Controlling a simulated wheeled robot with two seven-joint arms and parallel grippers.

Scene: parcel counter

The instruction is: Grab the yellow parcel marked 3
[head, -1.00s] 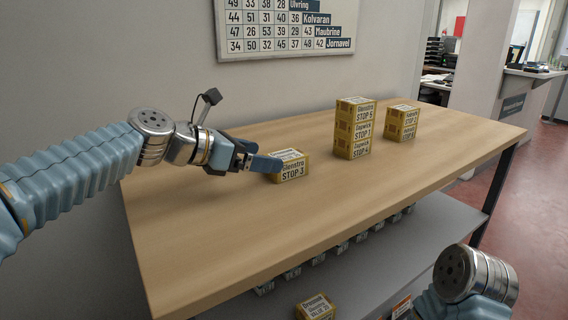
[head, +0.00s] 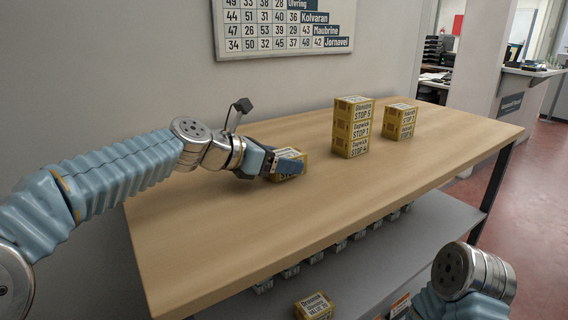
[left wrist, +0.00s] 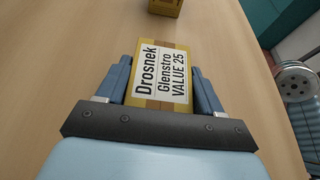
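The yellow parcel (head: 291,152) sits on the wooden counter, near its back left part. Its STOP label is mostly covered by my finger in the head view. In the left wrist view the parcel (left wrist: 163,80) shows a white label reading Drosnek, Glenstro, VALUE 25. My left gripper (head: 286,165) is low at the counter, with one finger on each side of the parcel. In the left wrist view the fingers of my left gripper (left wrist: 160,84) stand apart, with narrow gaps at the parcel's sides. My right gripper is out of view.
A stack of three yellow parcels (head: 352,128) stands to the right on the counter (head: 230,220), with a shorter stack (head: 400,122) beyond it. More parcels lie on the lower shelf (head: 370,255). A number board (head: 285,28) hangs on the wall. The counter's front is clear.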

